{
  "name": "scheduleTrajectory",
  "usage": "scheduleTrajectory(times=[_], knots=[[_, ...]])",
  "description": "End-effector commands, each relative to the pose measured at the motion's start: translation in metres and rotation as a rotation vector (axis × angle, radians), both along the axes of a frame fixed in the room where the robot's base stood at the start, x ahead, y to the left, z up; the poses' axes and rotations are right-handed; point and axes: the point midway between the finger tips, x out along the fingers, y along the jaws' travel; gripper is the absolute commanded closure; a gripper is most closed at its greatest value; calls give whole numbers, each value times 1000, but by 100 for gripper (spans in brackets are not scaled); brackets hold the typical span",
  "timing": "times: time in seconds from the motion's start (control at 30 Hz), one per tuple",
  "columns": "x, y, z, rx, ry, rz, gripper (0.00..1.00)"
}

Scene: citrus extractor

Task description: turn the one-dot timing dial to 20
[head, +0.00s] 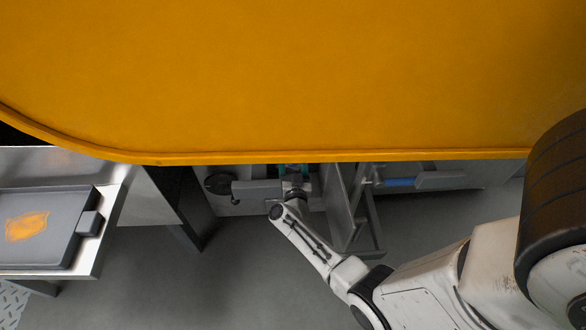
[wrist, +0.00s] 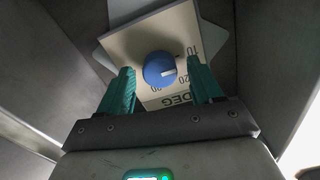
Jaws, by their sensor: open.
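The plate carries the marks 10, 20 and what looks like 30, plus the letters DEG. I cannot make out any dots that identify the dial. My gripper (wrist: 161,74) is open, its teal fingers on either side of the dial; I cannot tell whether they touch it. In the head view my gripper (head: 294,170) is partly hidden under an orange panel, and the dial is hidden.
The large orange panel (head: 300,80) overhangs the work area in the head view. Grey metal frame parts (head: 345,205) and a blue part (head: 400,182) stand right of my gripper. A grey tray (head: 60,250) with an orange patch lies at left. Grey walls flank the plate.

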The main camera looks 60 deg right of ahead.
Motion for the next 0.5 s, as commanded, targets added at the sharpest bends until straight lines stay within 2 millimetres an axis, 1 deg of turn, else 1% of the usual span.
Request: scheduleTrajectory(times=[0.1, 0.37, 0.5], knots=[[3, -5, 0, 0, -1, -1, 35], [3, -6, 1, -1, 0, 0, 35], [3, -6, 1, -1, 0, 0, 47]])
